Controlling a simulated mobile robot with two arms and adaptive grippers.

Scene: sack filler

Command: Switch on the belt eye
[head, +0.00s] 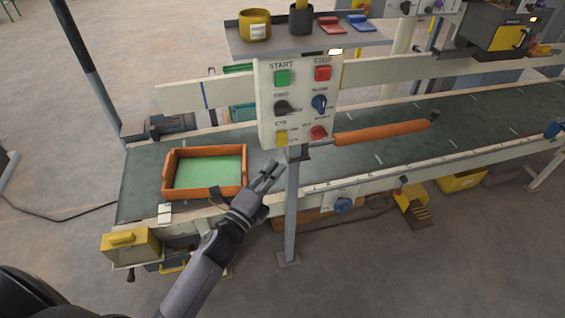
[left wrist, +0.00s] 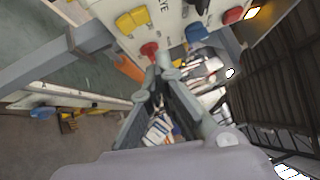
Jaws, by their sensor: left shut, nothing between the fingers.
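The control panel (head: 299,100) stands on a post above the belt. Its yellow switch (head: 282,138) is at the lower left, beside a label that reads like EYE. In the left wrist view the yellow switch (left wrist: 132,20) shows at the top, next to a red knob (left wrist: 149,50). My left gripper (head: 271,172) is shut and empty, below and a little left of the panel, apart from the switch. In the left wrist view its fingertips (left wrist: 163,70) come together just below the red knob. My right gripper is not in view.
Green, red, black and blue controls share the panel. A shelf (head: 236,42) above it holds a yellow cup (head: 255,24) and other items. An orange tray (head: 205,150) lies on the belt (head: 140,160). An orange bar (head: 382,132) extends right of the panel.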

